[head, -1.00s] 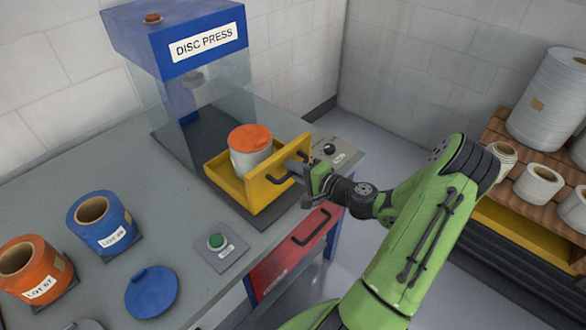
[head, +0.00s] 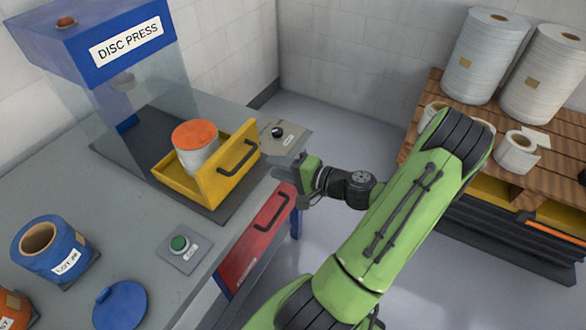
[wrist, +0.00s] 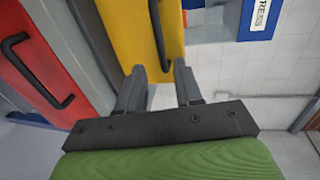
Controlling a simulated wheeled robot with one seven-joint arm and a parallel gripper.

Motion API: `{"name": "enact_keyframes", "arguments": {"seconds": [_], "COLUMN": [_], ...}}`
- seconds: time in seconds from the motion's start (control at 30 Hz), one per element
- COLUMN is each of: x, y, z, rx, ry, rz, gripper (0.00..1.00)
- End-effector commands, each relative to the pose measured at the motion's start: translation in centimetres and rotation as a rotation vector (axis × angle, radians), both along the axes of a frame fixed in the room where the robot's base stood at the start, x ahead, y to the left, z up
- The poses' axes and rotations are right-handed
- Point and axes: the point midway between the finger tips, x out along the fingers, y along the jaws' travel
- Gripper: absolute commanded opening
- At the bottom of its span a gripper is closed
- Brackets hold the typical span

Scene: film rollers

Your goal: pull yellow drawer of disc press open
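The disc press (head: 95,45) is a blue machine with clear side panels. Its yellow drawer (head: 219,182) stands pulled out at the front, with a pale roll topped by an orange disc (head: 195,134) inside. The drawer's dark handle (head: 238,157) is free in the head view. My gripper (head: 281,174) is right of the handle and apart from it. In the wrist view, the fingers (wrist: 159,78) are spread and empty, with the yellow drawer front (wrist: 128,30) and handle (wrist: 158,35) ahead of the tips.
A red drawer (head: 255,240) is under the bench edge, below my gripper. A green button box (head: 181,246) and a knob panel (head: 279,134) flank the yellow drawer. A blue roll (head: 50,250) stands at left. A wooden pallet (head: 424,95) with rolls is at right; floor lies between.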

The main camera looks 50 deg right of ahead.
Motion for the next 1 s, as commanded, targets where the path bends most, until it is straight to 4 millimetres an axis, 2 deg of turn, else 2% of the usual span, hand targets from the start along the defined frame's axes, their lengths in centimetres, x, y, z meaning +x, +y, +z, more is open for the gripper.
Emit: {"name": "enact_keyframes", "arguments": {"seconds": [0.1,0.3,0.87,0.93,1.0], "x": [-2.7,-4.7,-4.7,-4.3,-3.3], "y": [-0.6,-0.9,-0.9,-0.1,1.9], "z": [0.7,1.0,1.0,1.1,1.2], "rx": [0.000,0.000,-0.001,-0.017,-0.066], "ry": [0.002,0.001,0.002,0.024,0.086], "rz": [-0.005,0.000,0.004,0.041,0.140], "gripper": [0.35,0.35,0.35,0.35,0.35]}}
